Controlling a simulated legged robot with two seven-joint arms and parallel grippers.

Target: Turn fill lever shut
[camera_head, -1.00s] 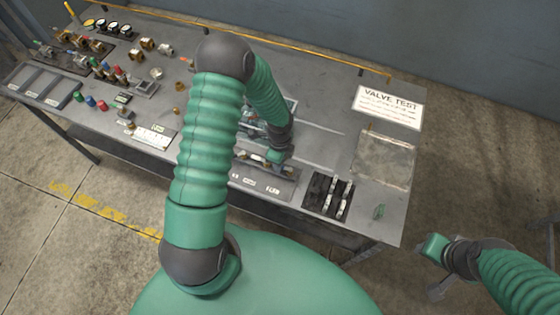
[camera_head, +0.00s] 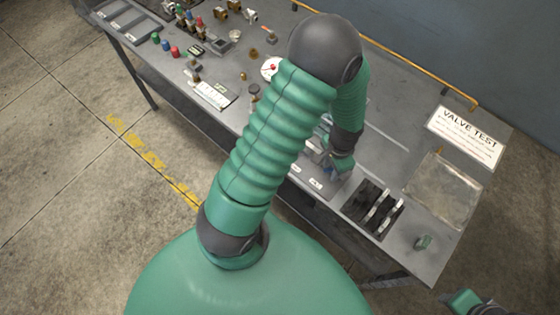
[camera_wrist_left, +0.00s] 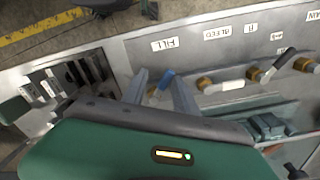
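A gap shows at the left finger. In the head view the left gripper (camera_head: 338,166) is low over the valve panel (camera_head: 318,183), and my arm hides the lever. My right gripper (camera_head: 465,300) shows only partly at the bottom right edge, its fingers out of sight.
White and black levers with brass fittings (camera_wrist_left: 207,83) stand right of the fill lever, near the BLEED label (camera_wrist_left: 217,32).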

